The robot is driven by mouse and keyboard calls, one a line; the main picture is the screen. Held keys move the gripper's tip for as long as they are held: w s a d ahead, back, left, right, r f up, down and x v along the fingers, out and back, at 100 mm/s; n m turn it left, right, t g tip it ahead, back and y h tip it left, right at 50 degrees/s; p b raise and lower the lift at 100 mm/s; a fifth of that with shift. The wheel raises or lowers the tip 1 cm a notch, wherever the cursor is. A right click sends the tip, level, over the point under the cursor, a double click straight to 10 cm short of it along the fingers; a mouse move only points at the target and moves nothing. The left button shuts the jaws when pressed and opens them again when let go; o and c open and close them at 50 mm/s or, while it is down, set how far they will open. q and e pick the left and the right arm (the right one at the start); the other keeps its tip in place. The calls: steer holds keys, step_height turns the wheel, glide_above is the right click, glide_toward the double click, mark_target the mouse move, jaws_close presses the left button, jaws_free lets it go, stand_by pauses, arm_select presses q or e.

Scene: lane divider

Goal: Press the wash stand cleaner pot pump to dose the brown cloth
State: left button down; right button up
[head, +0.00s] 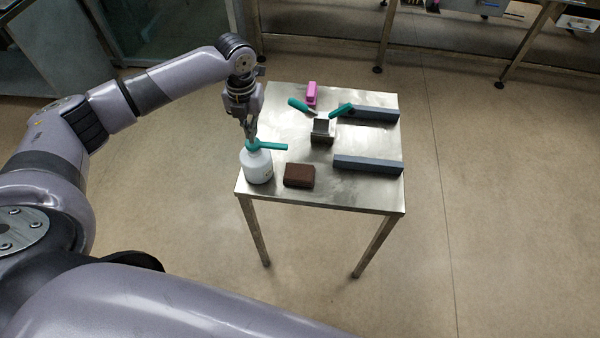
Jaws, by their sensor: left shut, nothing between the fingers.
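The cleaner pot (257,168) is a white bottle standing upright at the front left of the steel table. Its teal pump head (268,146) sits on top, with the spout pointing right. The brown cloth (299,175) lies as a folded block on the table just right of the pot, a little below the spout in the picture. My left gripper (251,138) is shut and points down right at the pump head; I cannot tell whether it touches. My right gripper is not in view.
The steel table (340,190) also holds two grey bars (368,164) on the right, a dark holder (322,132), a pink object (311,94) and two teal-handled items (341,110) towards the back. Open floor surrounds the table's front and right.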

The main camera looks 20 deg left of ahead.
arm_select(q)
steer(key=shift+f, duration=0.2)
steer(key=shift+f+b, duration=0.55)
steer(key=shift+f, duration=1.05)
steer(key=shift+r, duration=0.1)
steer(key=shift+r+p, duration=1.7)
steer(key=shift+p, duration=0.4)
steer(key=shift+r, duration=0.1)
step_height(320, 180, up, 6)
steer(key=p, duration=0.5)
steer(key=shift+p, duration=0.4)
